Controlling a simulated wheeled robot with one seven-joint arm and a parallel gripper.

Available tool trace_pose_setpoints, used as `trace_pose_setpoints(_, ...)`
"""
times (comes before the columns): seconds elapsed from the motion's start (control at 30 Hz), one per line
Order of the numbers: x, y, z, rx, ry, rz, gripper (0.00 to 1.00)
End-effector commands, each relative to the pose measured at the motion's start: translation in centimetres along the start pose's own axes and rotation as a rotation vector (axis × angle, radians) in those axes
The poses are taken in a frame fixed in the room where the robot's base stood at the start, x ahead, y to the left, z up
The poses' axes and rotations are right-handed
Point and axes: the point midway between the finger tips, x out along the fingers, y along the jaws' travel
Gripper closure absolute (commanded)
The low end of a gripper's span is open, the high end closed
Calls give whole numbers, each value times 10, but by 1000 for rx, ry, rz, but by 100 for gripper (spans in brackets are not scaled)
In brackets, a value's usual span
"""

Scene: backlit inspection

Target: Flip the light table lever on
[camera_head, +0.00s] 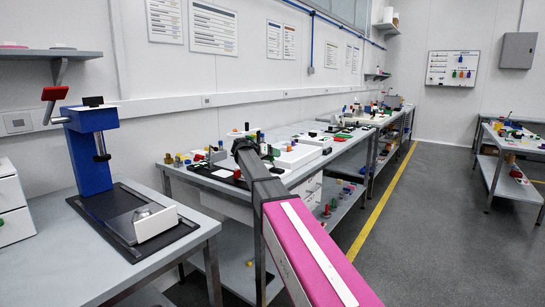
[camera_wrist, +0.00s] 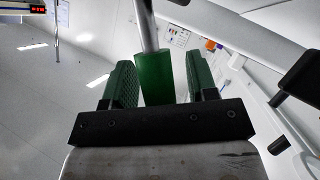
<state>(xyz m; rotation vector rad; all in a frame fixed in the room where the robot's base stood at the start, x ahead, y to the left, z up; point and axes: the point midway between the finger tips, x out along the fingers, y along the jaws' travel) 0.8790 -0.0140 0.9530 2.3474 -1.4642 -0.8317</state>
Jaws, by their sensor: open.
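In the wrist view, a green block-shaped grip (camera_wrist: 165,82) sits on the end of a bare metal rod (camera_wrist: 147,25); it looks like a lever handle. My gripper (camera_wrist: 160,66) is open, with its green ridged fingers to the left and right of the grip. Gaps show on both sides of it, and I see no finger touching it. How deep the grip lies between the fingers is hard to tell. In the head view, my arm reaches to the middle bench, and its dark end hides the lever. I cannot make out the light table's surface for certain.
A blue press (camera_head: 90,150) with a red-ended handle (camera_head: 54,93) stands on the near left table (camera_head: 60,255). A white flat box (camera_head: 297,155) and many small coloured parts crowd the middle bench. The grey floor (camera_head: 430,230) at the right is clear.

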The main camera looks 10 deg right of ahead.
Motion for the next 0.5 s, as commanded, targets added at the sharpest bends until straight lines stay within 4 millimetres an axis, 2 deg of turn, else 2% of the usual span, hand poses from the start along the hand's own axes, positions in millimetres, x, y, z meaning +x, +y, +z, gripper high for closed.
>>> trace_pose_setpoints(0.07,0,0,0,0,0,0,47)
trace_pose_setpoints(0.1,0,0,0,0,0,0,54)
trace_pose_setpoints(0.23,0,0,0,0,0,0,96)
trace_pose_setpoints(0.27,0,0,0,0,0,0,100)
trace_pose_setpoints(0.5,0,1,0,9,-2,-5,100)
